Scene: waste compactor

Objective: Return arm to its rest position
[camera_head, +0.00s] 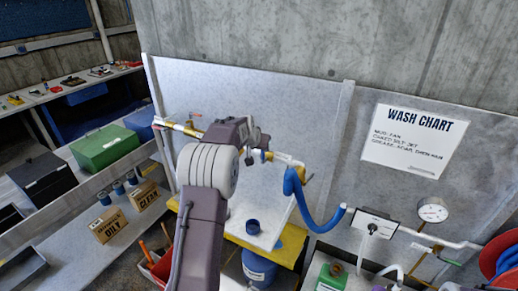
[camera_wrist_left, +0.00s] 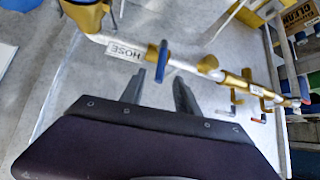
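My left arm rises from the bottom middle of the head view, grey-purple with a white joint. Its gripper (camera_head: 259,153) is by the pipe in front of the pale back panel. In the left wrist view the two fingers of my left gripper (camera_wrist_left: 158,86) are apart, with nothing between them. A blue lever (camera_wrist_left: 162,61) on the white pipe (camera_wrist_left: 196,64) shows just past the fingertips; I cannot tell the exact gap. The pipe carries a label reading HOSE (camera_wrist_left: 125,50). My right gripper is in neither view.
A blue hose (camera_head: 306,205) hangs right of the gripper. A gauge (camera_head: 432,209) and red reel (camera_head: 500,255) stand farther right. Boxes marked OIL (camera_head: 109,226) and CLEAN (camera_head: 144,195) sit on the left shelf.

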